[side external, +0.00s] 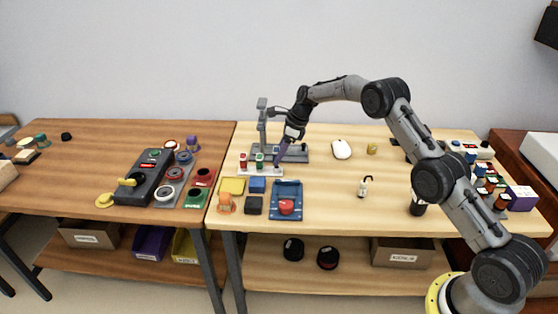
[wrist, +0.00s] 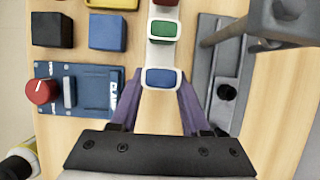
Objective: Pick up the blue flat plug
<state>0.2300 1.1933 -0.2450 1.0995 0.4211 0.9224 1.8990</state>
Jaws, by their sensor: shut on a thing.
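The blue flat plug (wrist: 160,79) has a blue top with a white rim and sits between my purple fingertips in the wrist view. My gripper (wrist: 160,86) is shut on its two sides. The plug is at the near end of a row with a green plug (wrist: 162,29) and a red plug (wrist: 165,2), on a white base. In the side view my gripper (side external: 279,162) points down at the right end of the white base (side external: 249,171), and its fingers hide the blue plug. I cannot tell whether the plug is off the base.
A grey stand (wrist: 232,85) rises close on the right in the wrist view. A blue panel (wrist: 85,70) with a red knob (wrist: 41,91) lies to the left. Blue (wrist: 107,32) and dark (wrist: 52,29) blocks lie beyond it. The light table right of the white mouse (side external: 341,149) has some bare room.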

